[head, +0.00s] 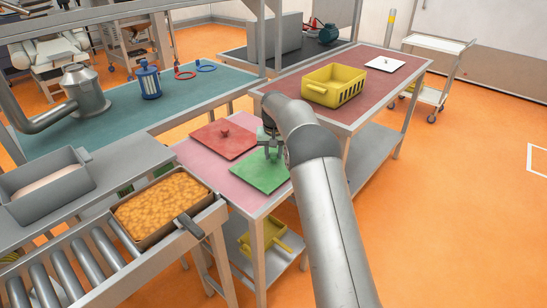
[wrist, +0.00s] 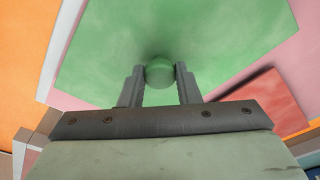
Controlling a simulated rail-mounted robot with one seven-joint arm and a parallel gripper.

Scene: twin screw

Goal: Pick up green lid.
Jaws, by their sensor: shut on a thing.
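The green lid (head: 260,173) is a flat square plate on the pink-topped table, at the side nearer me. In the wrist view the green lid (wrist: 215,45) fills much of the upper picture, with its round green knob (wrist: 160,72) between my fingers. My gripper (head: 271,153) is over the lid, and in the wrist view my gripper (wrist: 160,85) is shut on the knob. I cannot tell whether the lid is lifted off the table surface.
A red lid (head: 223,140) lies close beside the green one, and also shows in the wrist view (wrist: 262,100). A tray of orange food (head: 160,203) stands at the left. A yellow crate (head: 334,86) and a white lid (head: 385,63) sit on the dark red table behind.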

